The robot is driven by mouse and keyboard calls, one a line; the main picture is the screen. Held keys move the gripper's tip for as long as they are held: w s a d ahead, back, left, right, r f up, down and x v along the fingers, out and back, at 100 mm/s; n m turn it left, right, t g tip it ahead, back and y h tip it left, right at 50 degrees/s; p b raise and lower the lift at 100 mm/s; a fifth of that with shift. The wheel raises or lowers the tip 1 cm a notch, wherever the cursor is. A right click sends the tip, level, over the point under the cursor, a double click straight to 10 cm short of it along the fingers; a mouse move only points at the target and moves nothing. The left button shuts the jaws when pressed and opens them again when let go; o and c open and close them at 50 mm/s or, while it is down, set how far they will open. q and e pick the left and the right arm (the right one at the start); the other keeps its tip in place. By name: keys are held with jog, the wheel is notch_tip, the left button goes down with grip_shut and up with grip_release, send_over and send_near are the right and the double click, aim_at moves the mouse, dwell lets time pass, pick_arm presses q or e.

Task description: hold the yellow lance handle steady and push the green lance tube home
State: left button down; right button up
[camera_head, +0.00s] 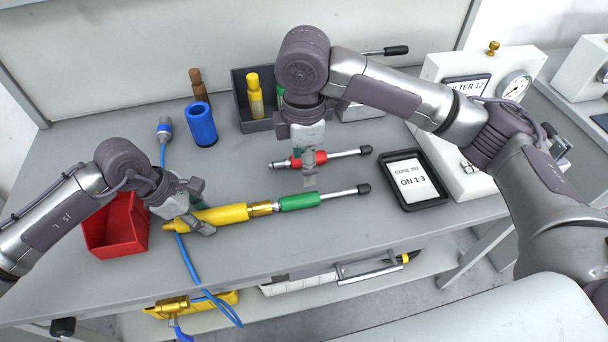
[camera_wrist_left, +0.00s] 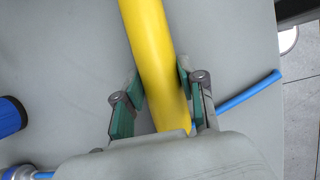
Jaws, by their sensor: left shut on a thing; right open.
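The yellow lance handle (camera_head: 226,215) lies low over the bench, with a brass collar (camera_head: 260,208) at its right end. My left gripper (camera_head: 196,217) is shut around the handle's left part; the left wrist view shows the yellow handle (camera_wrist_left: 152,60) between the pads of the left gripper (camera_wrist_left: 160,88). The green lance tube (camera_head: 300,202), with a metal rod and black tip, lies in line with the handle, its left end at the collar. I cannot tell how deep it sits. My right gripper (camera_head: 308,178) is open, pointing down behind the green tube, in front of a red lance tube (camera_head: 318,158).
A red bin (camera_head: 116,232) stands left of the handle. A blue cup (camera_head: 201,127) and a dark bin (camera_head: 254,124) stand behind. A black-framed tablet (camera_head: 414,182) lies right of the green tube, beside a white gauge unit (camera_head: 455,130). A blue hose (camera_head: 188,259) hangs over the front edge.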

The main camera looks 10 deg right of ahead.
pick_arm(q)
jog(key=c, duration=0.6)
grip_release()
jog(key=v, duration=1.2)
